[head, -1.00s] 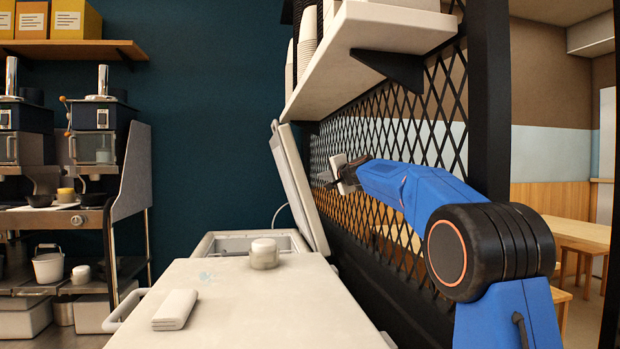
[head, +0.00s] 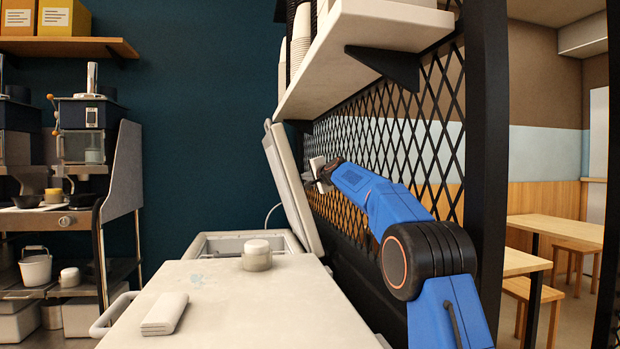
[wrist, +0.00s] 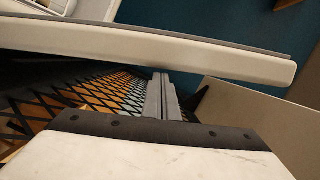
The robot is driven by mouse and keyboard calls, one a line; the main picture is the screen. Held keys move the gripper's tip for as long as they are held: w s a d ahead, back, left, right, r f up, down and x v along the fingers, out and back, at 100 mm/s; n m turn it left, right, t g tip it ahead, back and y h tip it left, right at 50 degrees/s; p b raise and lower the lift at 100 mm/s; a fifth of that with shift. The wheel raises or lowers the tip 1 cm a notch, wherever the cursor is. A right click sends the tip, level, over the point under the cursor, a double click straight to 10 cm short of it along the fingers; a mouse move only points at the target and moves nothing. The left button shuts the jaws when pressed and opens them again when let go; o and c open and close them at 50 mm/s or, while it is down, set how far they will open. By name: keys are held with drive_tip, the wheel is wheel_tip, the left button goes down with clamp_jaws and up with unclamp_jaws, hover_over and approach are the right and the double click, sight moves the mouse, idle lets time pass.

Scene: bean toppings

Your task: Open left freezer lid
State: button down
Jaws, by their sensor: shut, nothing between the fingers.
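The freezer lid (head: 290,185) stands raised at the far end of the white freezer, tilted steeply, with its top leaning left. It crosses the top of the wrist view as a thick pale slab (wrist: 150,45). Below it in the head view is the open freezer well (head: 222,244) with a grey rim. My gripper (head: 318,176) is just right of the lid, on its back side, near the mesh. In the wrist view its grey fingers (wrist: 162,97) are together and empty, their tips close to the lid. I cannot tell whether they touch it.
The black mesh partition (head: 385,160) stands close on the right. A white shelf (head: 370,35) with cups hangs above.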

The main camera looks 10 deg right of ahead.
sight(293, 178)
drive_tip(key=shift+w+a, duration=0.1)
drive_tip(key=shift+w, duration=0.3)
drive_tip(key=a, duration=0.2)
drive_tip(key=a+f, duration=0.1)
drive_tip(key=a, duration=0.2)
drive_tip(key=shift+s, duration=0.15)
idle(0.4)
